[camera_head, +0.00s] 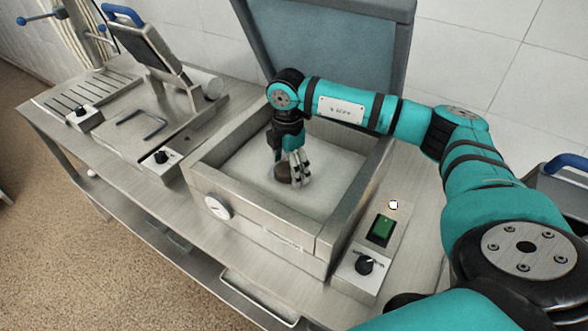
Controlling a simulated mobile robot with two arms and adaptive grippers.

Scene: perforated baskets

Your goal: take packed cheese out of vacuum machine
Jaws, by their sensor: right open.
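The vacuum machine (262,232) is a steel box on the steel table, with its lid (330,45) raised at the back. Its chamber has a pale floor. A small dark brown rounded thing (282,174), likely the packed cheese, lies on the chamber floor. My right gripper (293,180) points down into the chamber, with its fingers at the brown thing. The gripper is open, and its fingers partly hide the thing. My left gripper is not in view.
A control panel with a green switch (381,229) and a black knob (365,264) stands right of the chamber. The chamber walls surround my right gripper. Another steel device with a tilted plate (150,50) stands at the left. The floor at lower left is clear.

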